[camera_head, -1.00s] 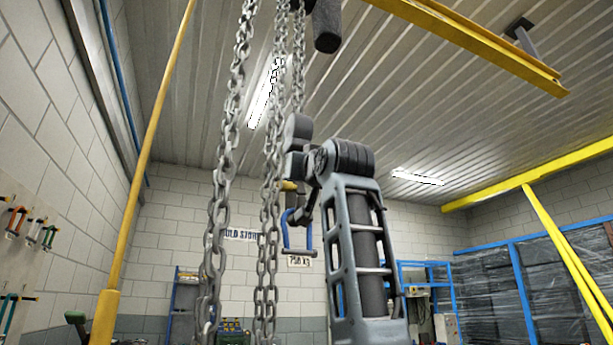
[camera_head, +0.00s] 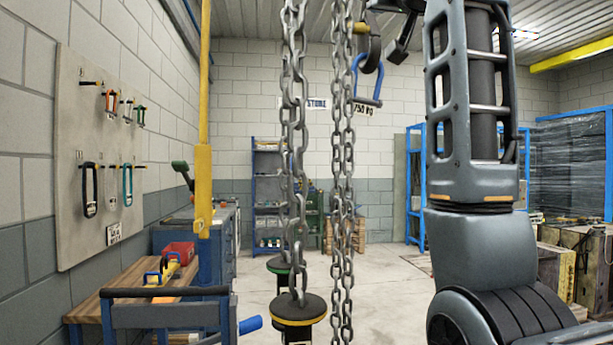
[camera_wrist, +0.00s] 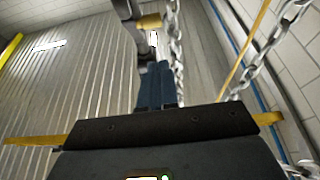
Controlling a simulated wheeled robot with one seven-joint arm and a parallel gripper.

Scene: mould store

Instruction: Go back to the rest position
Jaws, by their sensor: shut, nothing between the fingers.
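My gripper (camera_wrist: 157,68) shows in the wrist view as two dark blue fingers side by side, shut with nothing between them. It points up toward the ceiling, near a hanging chain (camera_wrist: 174,40). The shackle is apart from my fingers as far as I can see.
Long steel chains (camera_head: 343,200) hang in front of me, close to my arm. A black disc with a yellow rim (camera_head: 299,308) is below them. A yellow post (camera_head: 204,185), a workbench (camera_head: 130,285) and a shackle board (camera_head: 70,200) are left. Open floor (camera_head: 385,265) lies behind.

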